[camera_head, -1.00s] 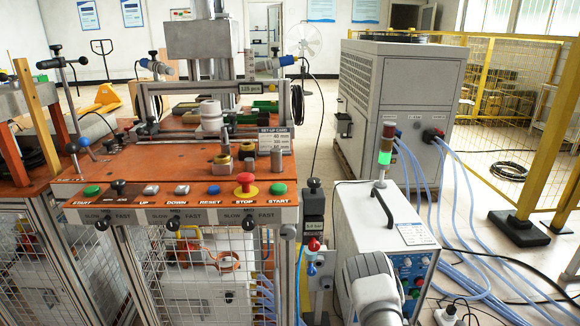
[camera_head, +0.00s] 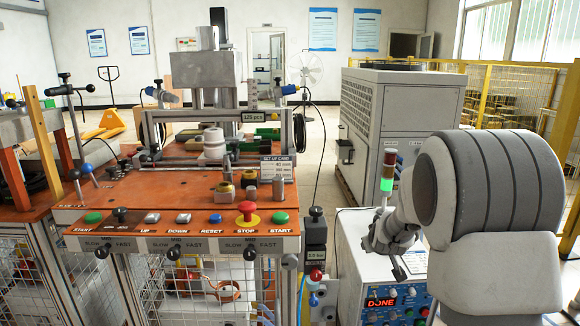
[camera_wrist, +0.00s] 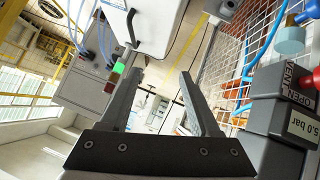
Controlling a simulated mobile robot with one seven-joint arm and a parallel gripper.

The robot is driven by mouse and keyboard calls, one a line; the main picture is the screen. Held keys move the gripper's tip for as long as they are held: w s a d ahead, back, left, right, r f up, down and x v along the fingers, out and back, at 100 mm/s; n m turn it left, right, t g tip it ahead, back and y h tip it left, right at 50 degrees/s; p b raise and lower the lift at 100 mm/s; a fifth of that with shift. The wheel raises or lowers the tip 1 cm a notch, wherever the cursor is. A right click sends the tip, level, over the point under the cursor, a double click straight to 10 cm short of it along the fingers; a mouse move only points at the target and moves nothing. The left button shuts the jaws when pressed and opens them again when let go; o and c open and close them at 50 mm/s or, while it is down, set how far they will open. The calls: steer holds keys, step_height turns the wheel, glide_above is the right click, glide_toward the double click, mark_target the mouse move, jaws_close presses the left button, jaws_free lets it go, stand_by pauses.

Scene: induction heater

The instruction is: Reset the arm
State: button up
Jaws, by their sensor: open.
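My gripper (camera_head: 388,250) shows in the head view at the end of my raised arm, in front of the white heater unit. The wrist view shows my gripper (camera_wrist: 162,82) with its two fingers wide apart and nothing between them. The heater unit (camera_head: 352,245) has a display (camera_head: 382,302) that reads DONE. Its signal lamp (camera_head: 387,184) is lit green, and the lamp also shows in the wrist view (camera_wrist: 118,68). My forearm hides the right part of the unit.
The orange press bench (camera_head: 150,190) with its row of buttons stands left. A valve block (camera_head: 316,232) is between bench and heater unit; it shows close at the right of the wrist view (camera_wrist: 285,115). A grey cabinet (camera_head: 400,110) and yellow fence (camera_head: 510,90) stand behind.

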steer(key=s+a+r+m+g+y, duration=0.1)
steer(key=s+a+r, duration=0.2)
steer(key=s+r, duration=0.35)
steer(key=s+a+r+g+y, duration=0.1)
steer(key=s+a+r, duration=0.25)
steer(key=s, duration=0.65)
steer(key=s+a+m+g, duration=0.1)
steer(key=s+a+g, duration=0.15)
steer(key=s, duration=2.05)
step_height(320, 180, up, 29)
steer(key=p, duration=2.8)
steer(key=shift+w+d, duration=0.3)
steer(key=shift+w, duration=0.15)
steer(key=shift+d, duration=0.15)
